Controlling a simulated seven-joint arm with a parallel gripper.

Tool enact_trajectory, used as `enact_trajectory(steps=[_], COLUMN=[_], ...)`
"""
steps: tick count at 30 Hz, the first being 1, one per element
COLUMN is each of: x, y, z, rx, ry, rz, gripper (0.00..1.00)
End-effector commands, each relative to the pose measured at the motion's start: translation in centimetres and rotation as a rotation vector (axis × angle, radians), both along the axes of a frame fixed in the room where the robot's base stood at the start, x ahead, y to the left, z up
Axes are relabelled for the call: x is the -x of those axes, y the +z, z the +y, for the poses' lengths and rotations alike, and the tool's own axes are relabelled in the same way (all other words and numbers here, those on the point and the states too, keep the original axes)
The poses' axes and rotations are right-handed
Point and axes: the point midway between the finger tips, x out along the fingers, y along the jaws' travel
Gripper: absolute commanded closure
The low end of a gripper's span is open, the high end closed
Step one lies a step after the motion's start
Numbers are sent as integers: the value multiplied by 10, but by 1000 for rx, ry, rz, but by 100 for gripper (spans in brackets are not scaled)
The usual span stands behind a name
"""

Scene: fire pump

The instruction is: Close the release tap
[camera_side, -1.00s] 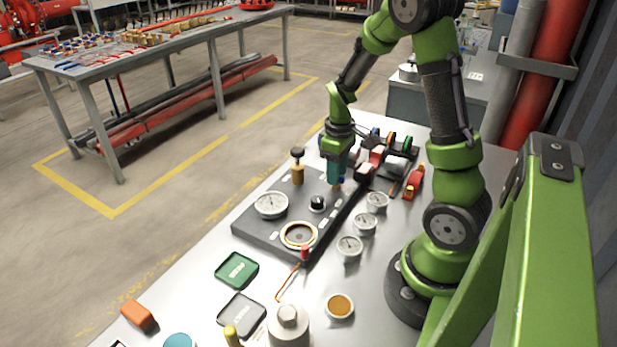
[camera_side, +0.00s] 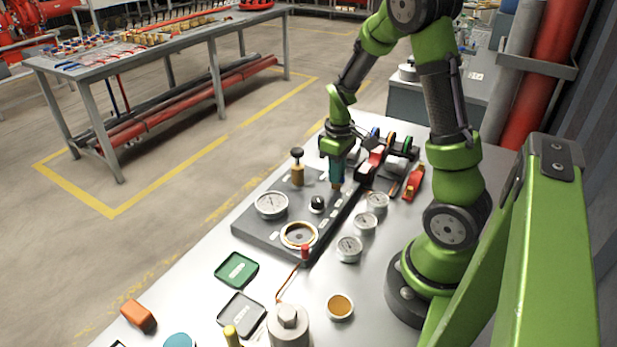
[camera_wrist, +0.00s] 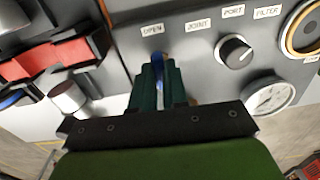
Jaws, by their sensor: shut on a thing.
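The dark pump panel (camera_side: 268,234) lies on the grey bench. A small tap with a blue handle (camera_wrist: 158,60) shows between my fingers in the wrist view, below the label "OPEN". I take it to be the release tap. My gripper (camera_wrist: 158,78) points down over the panel's far right part and is shut on the blue handle. In the side view my gripper (camera_side: 337,182) hides most of the tap; a brownish part shows just under the fingertips. The tap's exact angle is hard to tell.
A black knob (camera_wrist: 235,52) and a white gauge (camera_wrist: 270,97) sit near the tap. A brass plunger (camera_side: 297,168) stands upright at the panel's left edge. Red and grey parts in a rack (camera_side: 397,150) lie close behind. Several loose gauges lie right of the panel.

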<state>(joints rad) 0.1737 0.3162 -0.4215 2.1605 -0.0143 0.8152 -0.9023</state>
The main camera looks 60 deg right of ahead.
Motion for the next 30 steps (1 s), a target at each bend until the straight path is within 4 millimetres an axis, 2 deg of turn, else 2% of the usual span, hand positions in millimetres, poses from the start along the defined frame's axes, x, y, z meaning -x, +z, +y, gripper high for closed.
enact_trajectory(steps=[8,30], x=[0,0], y=[1,1], z=[0,0], rx=[0,-1], ry=[-170,-868], rz=[-1,-1], gripper=[100,100])
